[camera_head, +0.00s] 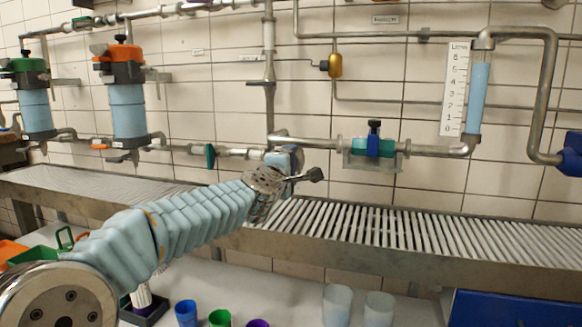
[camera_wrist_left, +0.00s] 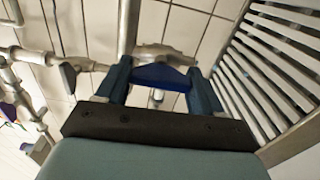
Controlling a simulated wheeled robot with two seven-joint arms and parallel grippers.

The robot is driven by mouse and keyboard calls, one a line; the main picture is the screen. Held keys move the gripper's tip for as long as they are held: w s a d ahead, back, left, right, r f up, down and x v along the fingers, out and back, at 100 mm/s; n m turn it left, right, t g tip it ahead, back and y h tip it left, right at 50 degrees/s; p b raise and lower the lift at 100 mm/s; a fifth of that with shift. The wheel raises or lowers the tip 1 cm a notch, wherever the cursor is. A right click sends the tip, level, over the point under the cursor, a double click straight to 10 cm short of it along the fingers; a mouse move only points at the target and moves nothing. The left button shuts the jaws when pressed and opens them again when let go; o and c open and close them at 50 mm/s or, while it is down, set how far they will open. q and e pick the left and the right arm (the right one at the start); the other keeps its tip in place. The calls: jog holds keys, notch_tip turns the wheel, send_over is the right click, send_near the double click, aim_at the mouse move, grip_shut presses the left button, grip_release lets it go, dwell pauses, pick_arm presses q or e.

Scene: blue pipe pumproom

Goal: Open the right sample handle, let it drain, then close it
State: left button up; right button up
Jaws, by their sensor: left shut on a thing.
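My left gripper (camera_head: 288,158) reaches across to the lower pipe just above the slatted grating. In the left wrist view, its two blue-grey fingers (camera_wrist_left: 160,80) are on either side of a dark blue handle (camera_wrist_left: 160,75) and are shut on it. The handle sits on a grey metal pipe fitting (camera_wrist_left: 163,52). I take this to be the right sample handle. In the head view the gripper and wrist hide most of it. I cannot tell whether liquid is flowing. My right gripper is not in view.
A slatted drain grating (camera_head: 350,222) runs below the pipes. A green valve handle (camera_head: 210,156) is on the pipe to the left. A teal sight piece with a black knob (camera_head: 374,126) is to the right. Cups (camera_head: 337,303) stand on the lower surface.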

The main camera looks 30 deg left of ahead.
pick_arm(q)
jog(key=shift+f, duration=0.1)
jog(key=o, duration=1)
jog(key=shift+s, duration=0.15)
jog(key=p+v, duration=0.1)
jog(key=v, duration=1.2)
jog(key=shift+s, duration=0.3)
